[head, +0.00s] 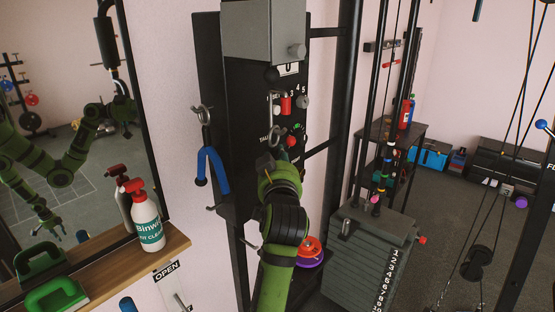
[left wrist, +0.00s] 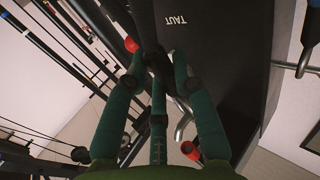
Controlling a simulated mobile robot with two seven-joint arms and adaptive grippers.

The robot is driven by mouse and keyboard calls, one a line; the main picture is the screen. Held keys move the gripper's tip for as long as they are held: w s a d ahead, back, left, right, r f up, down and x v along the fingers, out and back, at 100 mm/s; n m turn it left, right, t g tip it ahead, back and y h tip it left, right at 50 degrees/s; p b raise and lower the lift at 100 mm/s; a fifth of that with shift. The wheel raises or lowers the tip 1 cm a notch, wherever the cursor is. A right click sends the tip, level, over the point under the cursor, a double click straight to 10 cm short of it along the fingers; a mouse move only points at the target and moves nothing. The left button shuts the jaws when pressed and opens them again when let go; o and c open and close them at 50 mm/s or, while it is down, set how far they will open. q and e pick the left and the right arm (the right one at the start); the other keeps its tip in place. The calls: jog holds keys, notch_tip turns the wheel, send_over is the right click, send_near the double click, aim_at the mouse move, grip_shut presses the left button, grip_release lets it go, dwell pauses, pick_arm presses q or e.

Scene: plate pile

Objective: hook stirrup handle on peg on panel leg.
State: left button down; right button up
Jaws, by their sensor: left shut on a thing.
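My left gripper (head: 272,163) is in front of the lower part of the black panel (head: 256,112), near the "TAUT" label. In the left wrist view its green fingers (left wrist: 159,72) are shut on a dark piece, which looks like part of a stirrup handle (left wrist: 156,58). In the head view the hand hides most of it. A metal ring (head: 283,138) shows just above the fingers. A blue stirrup handle (head: 215,170) hangs from a metal hook (head: 203,116) at the panel's left side. Metal pegs (head: 210,208) stick out low on the left. My right gripper is not seen.
A grey weight stack (head: 370,245) and black uprights stand right of the panel. A mirror (head: 60,100) covers the left wall.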

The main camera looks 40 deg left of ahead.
pick_arm(q)
jog(key=shift+s+a+r, duration=0.1)
jog(key=shift+r, duration=0.05)
jog(key=shift+r+p, duration=0.85)
jog(key=shift+p, duration=0.05)
